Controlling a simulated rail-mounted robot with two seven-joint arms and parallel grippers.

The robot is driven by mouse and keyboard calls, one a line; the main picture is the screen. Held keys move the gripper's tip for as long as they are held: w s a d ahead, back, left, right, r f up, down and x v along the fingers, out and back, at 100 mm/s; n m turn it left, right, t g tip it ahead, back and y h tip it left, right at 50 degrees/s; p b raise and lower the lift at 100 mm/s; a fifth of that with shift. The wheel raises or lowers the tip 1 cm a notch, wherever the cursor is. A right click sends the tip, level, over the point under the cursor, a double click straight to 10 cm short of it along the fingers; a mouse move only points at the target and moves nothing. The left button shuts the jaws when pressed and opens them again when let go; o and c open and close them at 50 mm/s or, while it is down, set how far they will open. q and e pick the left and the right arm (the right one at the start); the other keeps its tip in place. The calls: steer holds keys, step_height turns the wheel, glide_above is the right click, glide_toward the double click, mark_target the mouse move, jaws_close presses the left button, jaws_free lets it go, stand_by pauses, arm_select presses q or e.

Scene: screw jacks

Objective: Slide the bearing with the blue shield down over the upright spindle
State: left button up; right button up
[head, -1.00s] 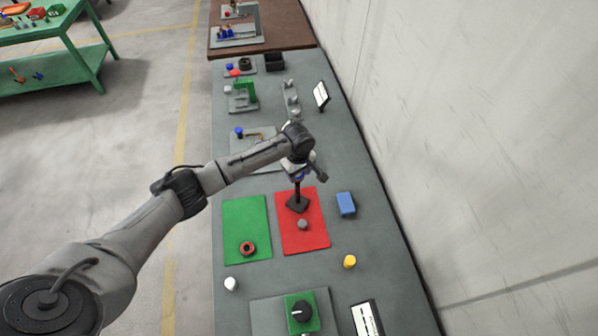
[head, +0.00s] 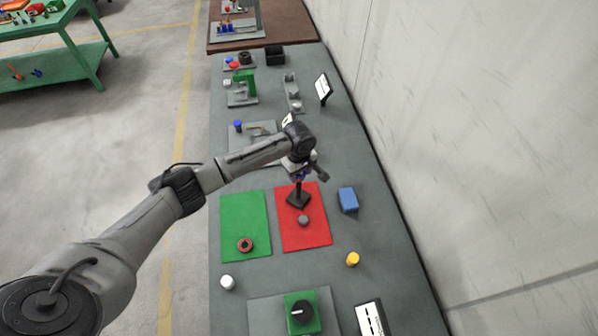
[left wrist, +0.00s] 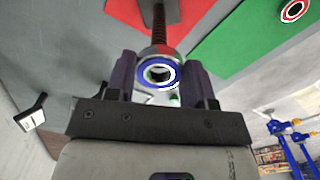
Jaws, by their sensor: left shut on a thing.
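My left gripper (head: 299,173) is above the red mat (head: 318,236), at the top of the upright dark spindle (head: 297,190). In the left wrist view its fingers (left wrist: 160,78) are shut on the bearing with the blue shield (left wrist: 144,76), gripping it from both sides. The blue ring faces the camera. The spindle (left wrist: 168,25) shows just beyond the bearing, roughly in line with it. I cannot tell whether the bearing is around the spindle's tip or just above it. A bearing with a red shield (head: 245,245) lies on the green mat (head: 240,213). My right gripper is out of view.
A grey knob-like piece (head: 303,220) is on the red mat in front of the spindle. A blue block (head: 348,200), a yellow cylinder (head: 352,259) and a white cylinder (head: 227,282) stand nearby on the bench. A wall (head: 450,150) runs along the right.

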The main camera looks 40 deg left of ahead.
arm_select(q)
steer(key=shift+f+b, duration=0.75)
steer(key=shift+f, duration=2.45)
steer(key=o, duration=1)
step_height(320, 180, up, 14)
steer(key=shift+f, duration=0.1)
